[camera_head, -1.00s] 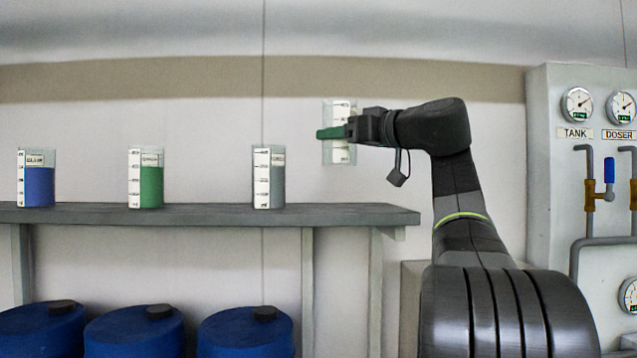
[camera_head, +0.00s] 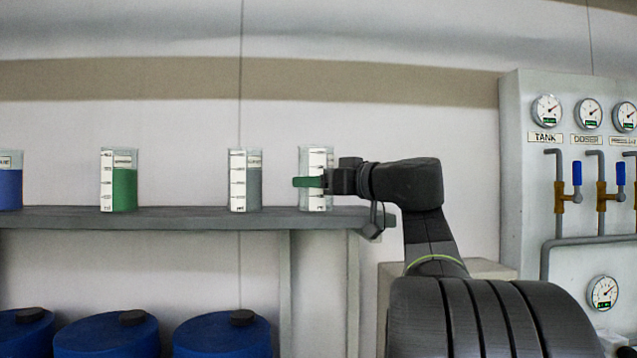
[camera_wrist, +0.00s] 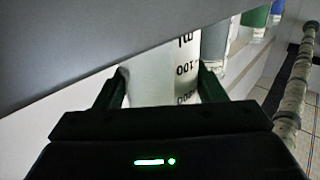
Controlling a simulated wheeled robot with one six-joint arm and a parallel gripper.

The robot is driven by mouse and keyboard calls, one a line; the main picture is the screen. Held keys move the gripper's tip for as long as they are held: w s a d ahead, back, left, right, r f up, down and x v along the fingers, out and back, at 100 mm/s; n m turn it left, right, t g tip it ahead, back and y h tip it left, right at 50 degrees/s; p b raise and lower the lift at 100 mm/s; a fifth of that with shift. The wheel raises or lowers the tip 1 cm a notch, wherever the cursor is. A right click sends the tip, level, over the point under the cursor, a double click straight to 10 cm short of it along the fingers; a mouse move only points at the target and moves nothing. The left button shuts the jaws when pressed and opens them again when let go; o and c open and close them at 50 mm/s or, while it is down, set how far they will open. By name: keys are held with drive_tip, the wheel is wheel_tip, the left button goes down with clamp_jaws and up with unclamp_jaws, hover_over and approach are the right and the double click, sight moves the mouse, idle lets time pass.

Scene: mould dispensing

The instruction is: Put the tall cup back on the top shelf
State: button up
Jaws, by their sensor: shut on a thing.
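The tall cup (camera_head: 318,160) is clear with a white marked scale and stands upright at the right end of the top shelf (camera_head: 200,217). Its base appears at the level of the shelf top; whether it rests there or hangs just above, I cannot tell. My gripper (camera_head: 308,182) is shut on the cup from the right, with a green finger across its front. In the wrist view, the green fingers (camera_wrist: 160,90) sit on both sides of the cup (camera_wrist: 155,75), which looks empty where it shows.
Left of the held cup stand a grey-filled cup (camera_head: 245,185), a green-filled cup (camera_head: 120,185) and a blue-filled cup (camera_head: 10,185). Blue drums (camera_head: 222,338) stand below the shelf. A gauge panel (camera_head: 520,180) with valves is at the right.

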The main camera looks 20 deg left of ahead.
drive_tip(key=shift+f, duration=0.1)
drive_tip(key=o, duration=1.3)
drive_tip(key=shift+d, duration=0.25)
drive_tip(key=b+v, duration=0.2)
drive_tip(key=v, duration=0.9)
drive_tip(key=shift+s+d, duration=0.15)
drive_tip(key=shift+d, duration=0.1)
drive_tip(key=shift+o, duration=1.4)
